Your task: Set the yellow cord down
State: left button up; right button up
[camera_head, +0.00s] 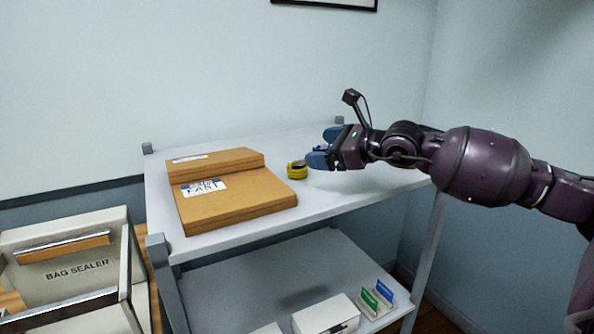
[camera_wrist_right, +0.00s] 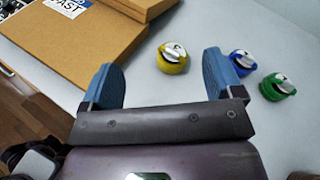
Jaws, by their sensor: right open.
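The yellow cord (camera_head: 297,169) is a small coiled bundle with a silver clasp. It sits on the white top shelf, just right of the cardboard boxes. In the right wrist view the yellow cord (camera_wrist_right: 173,58) lies beyond and between my right gripper's blue fingers, apart from both. My right gripper (camera_head: 323,147) is open and empty, a little to the right of the cord in the head view; its fingers also show in the right wrist view (camera_wrist_right: 165,78). My left gripper is not in view.
Cardboard boxes (camera_head: 240,198) lie on the left of the top shelf (camera_head: 285,215). A blue coil (camera_wrist_right: 243,63) and a green coil (camera_wrist_right: 278,87) sit to the right of the yellow cord. A bag sealer (camera_head: 75,265) stands at lower left. White boxes (camera_head: 325,315) are on the lower shelf.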

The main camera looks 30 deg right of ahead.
aim_at(302, 163)
jog(key=d+f+m+h, duration=0.1)
jog(key=m+h, duration=0.1)
jog(key=shift+d+f+m+g, duration=0.3)
jog(key=shift+d+f+m, duration=0.05)
jog(key=shift+f+m, duration=0.05)
jog(key=shift+d+f+m+g, duration=0.15)
jog(key=shift+f+m+g, duration=0.2)
jog(key=shift+m, duration=0.75)
jog(key=shift+x, duration=2.7)
jog(key=shift+p+x, duration=0.55)
jog(key=shift+x, duration=2.1)
